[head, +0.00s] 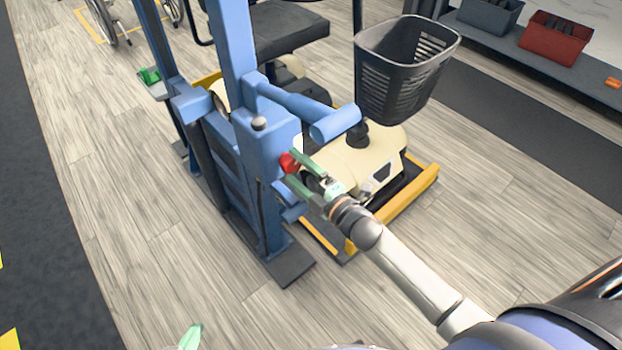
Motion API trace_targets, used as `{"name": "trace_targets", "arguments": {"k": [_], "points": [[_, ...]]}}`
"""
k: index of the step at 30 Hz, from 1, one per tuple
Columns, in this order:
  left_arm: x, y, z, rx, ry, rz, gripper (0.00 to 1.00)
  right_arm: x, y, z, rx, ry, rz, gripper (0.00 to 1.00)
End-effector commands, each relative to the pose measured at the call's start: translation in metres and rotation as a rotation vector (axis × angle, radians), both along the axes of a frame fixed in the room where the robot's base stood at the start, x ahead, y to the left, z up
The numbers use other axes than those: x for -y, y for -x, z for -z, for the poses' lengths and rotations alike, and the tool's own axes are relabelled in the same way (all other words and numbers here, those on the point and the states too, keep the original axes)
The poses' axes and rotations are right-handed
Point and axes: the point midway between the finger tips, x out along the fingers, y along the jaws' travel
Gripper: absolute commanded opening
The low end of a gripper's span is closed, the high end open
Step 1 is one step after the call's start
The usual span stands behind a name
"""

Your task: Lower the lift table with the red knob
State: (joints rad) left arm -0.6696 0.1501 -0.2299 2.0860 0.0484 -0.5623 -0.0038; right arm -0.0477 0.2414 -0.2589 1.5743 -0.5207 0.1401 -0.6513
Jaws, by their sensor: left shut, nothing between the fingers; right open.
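The lift table is a blue frame (262,140) with a yellow-edged platform (408,200) carrying a cream scooter (345,160). The platform looks close to the floor; its exact height is hard to judge. The red knob (287,162) is on the right face of the blue housing. My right gripper (292,168) is open, its green fingers pointing at the knob, one above and one below its level. Whether they touch it cannot be told. Only green fingertips of my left gripper (190,337) show at the bottom edge, shut and empty, far from the knob.
A black basket (405,65) on the scooter stands above and right of my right gripper. A blue horizontal bar (315,112) runs just above the knob. A shelf with a red bin (556,38) is at the back right.

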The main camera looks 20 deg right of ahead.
Motion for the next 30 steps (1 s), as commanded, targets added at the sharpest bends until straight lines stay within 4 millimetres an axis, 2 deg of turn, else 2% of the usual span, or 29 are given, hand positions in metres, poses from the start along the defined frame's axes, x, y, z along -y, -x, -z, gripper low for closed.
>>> {"name": "trace_targets", "arguments": {"k": [18, 24, 30], "points": [[0.003, 0.000, -0.008, -0.007, 0.004, 0.004, 0.00, 0.035, 0.098, 0.000, -0.002, 0.001, 0.000, 0.89], [0.003, -0.002, -0.010, -0.002, 0.004, 0.004, 0.00, 0.041, 0.112, -0.001, 0.000, 0.001, 0.000, 0.89], [0.003, -0.002, -0.010, 0.000, 0.006, 0.003, 0.00, 0.041, 0.114, 0.000, 0.000, 0.001, 0.000, 0.89]]}}
